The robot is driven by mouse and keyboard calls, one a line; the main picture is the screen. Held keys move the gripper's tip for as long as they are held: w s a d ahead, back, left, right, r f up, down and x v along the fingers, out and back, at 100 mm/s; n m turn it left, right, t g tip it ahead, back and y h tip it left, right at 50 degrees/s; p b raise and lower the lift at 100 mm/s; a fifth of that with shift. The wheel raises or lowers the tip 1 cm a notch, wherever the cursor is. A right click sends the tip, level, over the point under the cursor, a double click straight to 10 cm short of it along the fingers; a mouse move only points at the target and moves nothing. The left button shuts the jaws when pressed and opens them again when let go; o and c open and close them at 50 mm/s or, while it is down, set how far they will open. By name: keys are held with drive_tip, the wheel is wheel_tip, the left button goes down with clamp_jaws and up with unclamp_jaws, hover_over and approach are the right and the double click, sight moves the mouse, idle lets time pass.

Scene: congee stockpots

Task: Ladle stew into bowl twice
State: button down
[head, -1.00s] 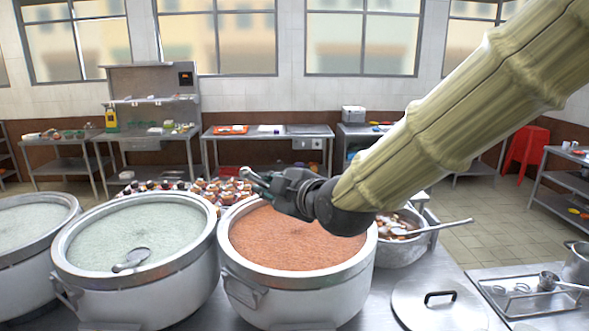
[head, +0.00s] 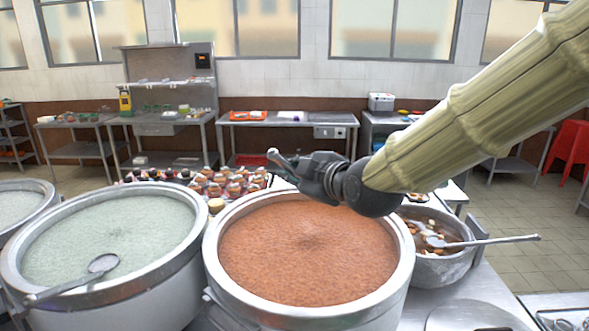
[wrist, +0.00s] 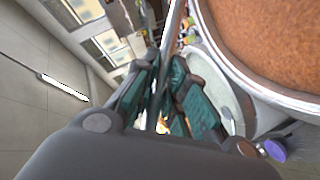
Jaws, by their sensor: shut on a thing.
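My gripper (head: 300,172) is above the back-left rim of a large pot (head: 212,262) of orange-brown food. It is shut on a thin metal handle (head: 275,157), whose end sticks out left; whether it is a ladle is unclear. The fingers also show in the wrist view (wrist: 157,105), close together around something thin. A smaller metal pot (head: 445,268) behind my forearm holds brown, chunky stew (head: 425,228), with a ladle (head: 490,241) resting over its right rim. No serving bowl can be made out.
A wide pot (head: 185,265) of pale green congee stands left, with a ladle (head: 103,264) lying across it. Another pot (head: 45,188) is at far left. Small jars (head: 232,185) stand behind. A round lid (head: 475,318) lies front right.

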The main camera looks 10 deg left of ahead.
drive_tip(key=shift+m+g, duration=0.8)
drive_tip(key=shift+g, duration=0.1)
drive_tip(key=shift+w+d+r+p, duration=0.1)
drive_tip(key=shift+w+d+p, duration=0.1)
drive_tip(key=shift+w+p, duration=1.15)
drive_tip(key=shift+w+d+p, duration=0.15)
drive_tip(key=shift+w+p, duration=0.55)
drive_tip(key=shift+p, duration=1.2)
drive_tip(key=w+p, duration=0.1)
drive_tip(key=w+m+g+p, duration=0.1)
drive_tip(key=p, duration=0.1)
drive_tip(key=w+p, duration=0.1)
drive_tip(key=p, duration=0.1)
drive_tip(key=shift+w+d+f+g+h, duration=0.2)
drive_tip(key=shift+w+d+g+h, duration=0.1)
drive_tip(key=shift+g, duration=0.1)
drive_tip(key=s+a+f+n+t+b, duration=0.1)
drive_tip(key=s+f+n+t+b, duration=0.1)
drive_tip(key=s+f+b, duration=0.7)
wheel_tip(320, 180, down, 4)
drive_tip(key=t+b, duration=0.1)
drive_tip(key=b, duration=0.6)
drive_tip(key=shift+s+a, duration=0.3)
drive_tip(key=shift+s, duration=0.1)
drive_tip(key=shift+r, duration=0.25)
